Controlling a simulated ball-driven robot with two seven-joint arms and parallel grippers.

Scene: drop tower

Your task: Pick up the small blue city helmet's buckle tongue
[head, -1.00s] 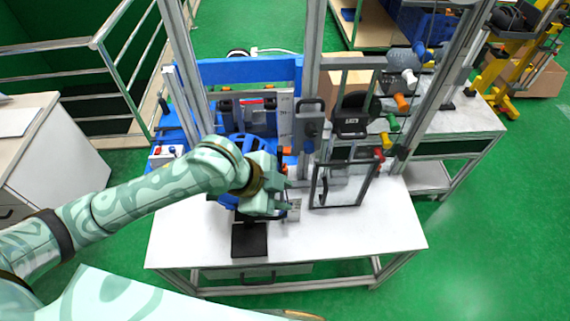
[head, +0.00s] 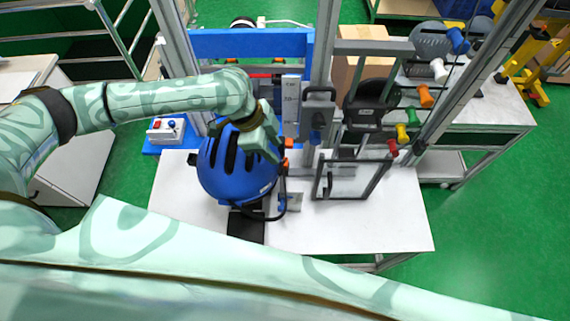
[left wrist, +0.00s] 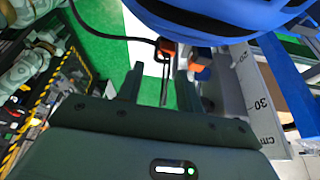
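The blue city helmet (head: 238,165) with dark vents sits on a dark stand on the white table. In the left wrist view its shell (left wrist: 215,18) fills the top right. A black strap (head: 262,216) hangs below the helmet; it also shows in the left wrist view (left wrist: 110,36), running to a small orange-red piece (left wrist: 167,46) with a thin dark part below. I cannot tell whether this is the buckle tongue. My left gripper (head: 272,143) is at the helmet's upper right side. Its fingers (left wrist: 158,88) are apart with nothing clearly held. My right gripper is out of view.
A metal post with a scale (head: 290,103) stands close to the helmet's right. A framed clear panel (head: 350,178) stands further right, below a rack of coloured handles (head: 426,97). The table's front right is clear.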

